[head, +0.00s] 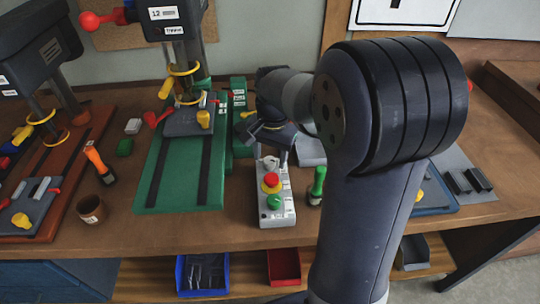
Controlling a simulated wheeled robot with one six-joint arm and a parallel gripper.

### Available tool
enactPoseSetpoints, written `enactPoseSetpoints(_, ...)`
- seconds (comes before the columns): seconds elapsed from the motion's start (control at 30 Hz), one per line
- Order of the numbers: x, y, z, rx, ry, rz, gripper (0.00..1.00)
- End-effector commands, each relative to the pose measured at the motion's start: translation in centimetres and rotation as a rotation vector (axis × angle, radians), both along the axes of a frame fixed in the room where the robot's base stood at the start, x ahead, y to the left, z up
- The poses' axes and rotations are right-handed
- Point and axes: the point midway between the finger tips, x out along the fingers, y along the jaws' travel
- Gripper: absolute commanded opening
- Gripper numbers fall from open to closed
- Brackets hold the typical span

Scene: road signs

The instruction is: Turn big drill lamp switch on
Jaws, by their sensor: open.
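A drill press (172,20) labelled "12" stands at the back on a green base (150,180). A grey control box (278,211) lies on the bench right of it, with a red button on yellow (271,181) and a green button (274,202). Its far end is partly covered by my gripper (283,157). My gripper points down over that far end, open; I cannot tell whether it touches. I cannot make out which control is the lamp switch or whether a lamp is lit. A second, dark drill press (30,50) stands at the left.
A green-handled tool (317,186) stands close to the right of the control box. A brown cup (91,210) and an orange-handled tool (99,163) stand left. Blue (202,274) and red (284,266) bins sit below the bench. My arm hides much of the right side.

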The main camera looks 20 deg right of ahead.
Motion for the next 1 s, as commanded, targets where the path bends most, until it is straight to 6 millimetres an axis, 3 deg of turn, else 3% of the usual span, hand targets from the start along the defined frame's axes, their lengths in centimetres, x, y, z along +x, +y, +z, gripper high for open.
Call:
enactPoseSetpoints(0.37, 0.04, 0.03, -0.55, 0.0, -0.001, 0.001, 0.52)
enactPoseSetpoints(0.9, 0.03, 0.02, -0.52, 0.0, -0.001, 0.001, 0.08)
enactPoseSetpoints(1.0, 0.03, 0.02, -0.51, 0.0, -0.002, 0.003, 0.08)
